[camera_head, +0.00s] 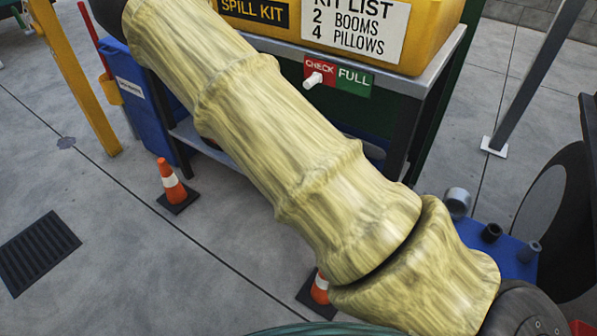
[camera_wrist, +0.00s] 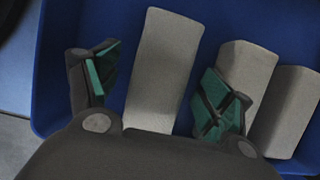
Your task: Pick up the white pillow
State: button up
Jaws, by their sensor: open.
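In the wrist view, a pale grey-white pillow (camera_wrist: 163,55), long and block-shaped, lies in a blue bin (camera_wrist: 50,60). Two more pale blocks of similar look lie to its right, one (camera_wrist: 245,68) partly behind my right finger and one (camera_wrist: 288,110) at the picture's edge. My gripper (camera_wrist: 158,85) is open, with green pads on its fingers. The first pillow shows between the two fingers; its near end is hidden by my gripper's body. I cannot tell whether the fingers touch it. My gripper and the pillows do not show in the head view.
In the head view, my arm crosses the middle. A yellow spill kit box (camera_head: 435,40) sits on a stand with a CHECK/FULL sign (camera_head: 352,83). Orange cones (camera_head: 174,184) (camera_head: 320,290) stand on the floor. A blue surface (camera_head: 515,262) with grey cylinders is at lower right.

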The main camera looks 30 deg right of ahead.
jog(key=shift+d+f, duration=0.1)
jog(key=shift+f, duration=0.2)
jog(key=c, duration=1.1)
jog(key=shift+r, duration=0.1)
